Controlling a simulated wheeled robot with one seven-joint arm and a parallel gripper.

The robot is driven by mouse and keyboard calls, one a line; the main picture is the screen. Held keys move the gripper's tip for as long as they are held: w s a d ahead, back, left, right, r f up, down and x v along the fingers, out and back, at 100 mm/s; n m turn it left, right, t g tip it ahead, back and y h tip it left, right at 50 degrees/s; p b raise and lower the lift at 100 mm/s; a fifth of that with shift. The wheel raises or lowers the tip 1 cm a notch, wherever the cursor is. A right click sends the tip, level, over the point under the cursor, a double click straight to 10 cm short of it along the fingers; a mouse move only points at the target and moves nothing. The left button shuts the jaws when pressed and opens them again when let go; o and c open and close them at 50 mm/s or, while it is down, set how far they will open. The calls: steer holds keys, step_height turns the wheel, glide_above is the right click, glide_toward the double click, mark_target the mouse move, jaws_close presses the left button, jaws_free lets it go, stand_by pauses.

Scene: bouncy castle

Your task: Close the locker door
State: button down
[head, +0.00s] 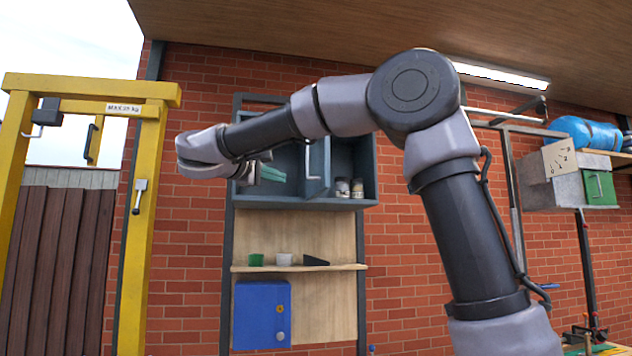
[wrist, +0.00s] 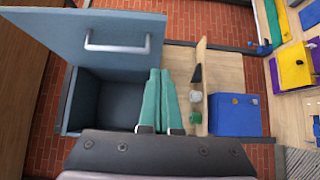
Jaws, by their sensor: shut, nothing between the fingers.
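The locker is a blue-grey wall cabinet (head: 371,168); its dark open compartment also shows in the wrist view (wrist: 112,104). Its door (head: 318,165) stands open, swung outward and seen nearly edge-on in the head view. The door (wrist: 60,32) fills the upper left of the wrist view, with a pale bar handle (wrist: 118,48). My gripper (head: 283,176) is in front of the cabinet, left of the door in the head view. Its teal fingers (wrist: 161,75) are together and empty, apart from the handle. My arm hides part of the cabinet's left side.
Jars (head: 349,188) stand inside the cabinet's right part. Below are a wooden shelf (head: 300,268) with small cups and a shut blue box (head: 255,312). A yellow frame (head: 146,200) stands at left. A grey box (head: 552,190) is at right.

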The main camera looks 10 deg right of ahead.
mark_target(322, 186)
steer(key=x, duration=0.4)
steer(key=s+d+x, duration=0.1)
steer(key=x, duration=0.7)
steer(key=shift+s+d, duration=0.2)
steer(key=shift+s, duration=0.1)
steer(key=shift+w+d, duration=0.1)
steer(key=shift+d, duration=0.45)
steer(key=shift+d, duration=0.15)
